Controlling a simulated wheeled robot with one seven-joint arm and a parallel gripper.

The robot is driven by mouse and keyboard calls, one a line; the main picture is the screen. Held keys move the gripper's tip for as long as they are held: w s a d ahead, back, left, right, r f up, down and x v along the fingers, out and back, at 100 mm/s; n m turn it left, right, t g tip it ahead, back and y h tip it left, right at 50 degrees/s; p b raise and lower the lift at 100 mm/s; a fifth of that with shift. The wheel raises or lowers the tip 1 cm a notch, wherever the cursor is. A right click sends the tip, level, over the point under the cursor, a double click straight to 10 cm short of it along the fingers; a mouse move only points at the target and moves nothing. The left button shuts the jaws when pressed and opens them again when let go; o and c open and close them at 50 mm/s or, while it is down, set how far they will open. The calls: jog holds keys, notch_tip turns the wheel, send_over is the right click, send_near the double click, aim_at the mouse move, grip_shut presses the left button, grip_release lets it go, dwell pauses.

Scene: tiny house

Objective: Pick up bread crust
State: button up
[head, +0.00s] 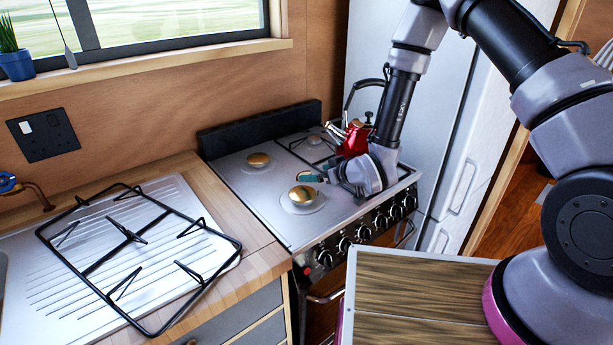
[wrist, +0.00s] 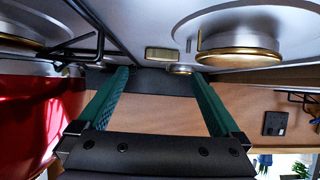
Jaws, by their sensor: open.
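A small tan block (wrist: 165,53), which may be the bread crust, lies on the stove top just beyond my fingertips in the wrist view. It appears between the two fingers, not touching them. I cannot pick it out in the head view, where my gripper and the burners crowd that spot. My gripper (head: 306,178) is low over the stove (head: 245,190), close to a brass-capped burner. In the wrist view my gripper (wrist: 161,74) has its two teal fingers spread wide, with nothing held between them.
A red kettle (head: 356,139) stands right behind my gripper and fills the left of the wrist view (wrist: 35,120). Brass-capped burners (head: 302,195) rise from the stove top. A loose black grate (head: 128,236) lies on the drainboard. A white fridge (head: 392,75) stands at the right.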

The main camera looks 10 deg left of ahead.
jog(key=x, duration=0.5)
jog(key=shift+a+f, duration=0.25)
jog(key=shift+a, duration=0.05)
jog(key=c, duration=1.3)
